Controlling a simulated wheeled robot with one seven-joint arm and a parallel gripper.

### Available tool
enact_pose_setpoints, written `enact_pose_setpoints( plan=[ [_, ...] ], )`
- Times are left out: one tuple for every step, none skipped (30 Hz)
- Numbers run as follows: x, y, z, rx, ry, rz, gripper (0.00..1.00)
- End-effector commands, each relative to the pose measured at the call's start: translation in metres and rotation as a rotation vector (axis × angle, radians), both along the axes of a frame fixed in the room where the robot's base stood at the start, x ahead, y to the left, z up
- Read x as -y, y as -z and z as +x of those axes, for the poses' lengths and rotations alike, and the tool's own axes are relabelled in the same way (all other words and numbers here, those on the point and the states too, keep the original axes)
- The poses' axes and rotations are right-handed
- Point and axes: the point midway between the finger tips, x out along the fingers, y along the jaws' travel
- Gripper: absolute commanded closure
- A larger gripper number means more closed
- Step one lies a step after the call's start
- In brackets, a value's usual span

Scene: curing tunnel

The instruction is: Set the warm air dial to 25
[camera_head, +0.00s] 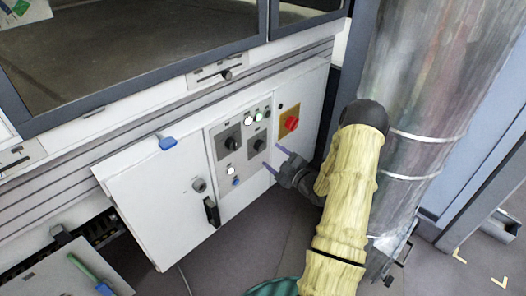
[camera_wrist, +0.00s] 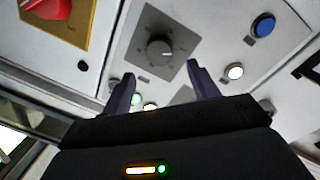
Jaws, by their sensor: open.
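A grey control panel on the white cabinet front carries two dark round dials on grey square plates, a left dial (camera_head: 232,143) and a right dial (camera_head: 258,145). Their labels are too small to read, so I cannot tell which is warm air. In the wrist view one dial (camera_wrist: 160,50), apparently the right one, faces me with a white pointer mark and scale ticks around it. Another grey plate is partly hidden behind a finger. My gripper (camera_head: 276,159) is open and empty, in front of the right dial and apart from it. Its fingertips (camera_wrist: 160,74) lie either side below the dial.
A red switch (camera_head: 291,123) on a yellow plate sits right of the panel. Lit lamps (camera_head: 248,120) are above, a white lamp (camera_head: 231,170) and blue button (camera_head: 236,181) below. A black door handle (camera_head: 211,211) projects left; a large metal duct (camera_head: 420,70) stands right.

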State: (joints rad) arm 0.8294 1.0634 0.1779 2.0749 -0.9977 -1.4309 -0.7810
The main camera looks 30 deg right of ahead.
Motion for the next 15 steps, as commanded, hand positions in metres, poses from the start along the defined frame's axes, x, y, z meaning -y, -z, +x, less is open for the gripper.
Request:
enact_pose_setpoints(
  plan=[
    [-0.003,0.001,0.01,0.003,-0.001,-0.001,0.4],
    [-0.004,0.001,0.015,0.003,-0.002,-0.002,0.4],
    [-0.006,0.001,0.021,0.002,-0.003,-0.002,0.4],
    [-0.008,0.001,0.026,0.003,-0.002,-0.001,0.4],
    [-0.009,0.001,0.031,0.003,-0.001,-0.001,0.4],
    [-0.01,0.001,0.037,0.003,-0.002,-0.001,0.4],
    [-0.011,0.001,0.04,0.003,-0.002,-0.001,0.4],
    [-0.012,0.001,0.044,0.002,-0.001,-0.002,0.4],
    [-0.013,0.001,0.048,0.001,-0.001,-0.002,0.4],
    [-0.013,0.001,0.05,0.001,-0.001,-0.002,0.4],
    [-0.014,0.0,0.051,0.001,-0.001,-0.001,0.4],
    [-0.014,0.0,0.053,0.001,-0.001,-0.001,0.4],
    [-0.015,0.0,0.054,0.001,-0.001,-0.001,0.4],
    [-0.015,0.0,0.054,0.001,-0.001,0.0,0.4],
    [-0.015,0.0,0.055,0.001,-0.001,0.0,0.4]
  ],
)
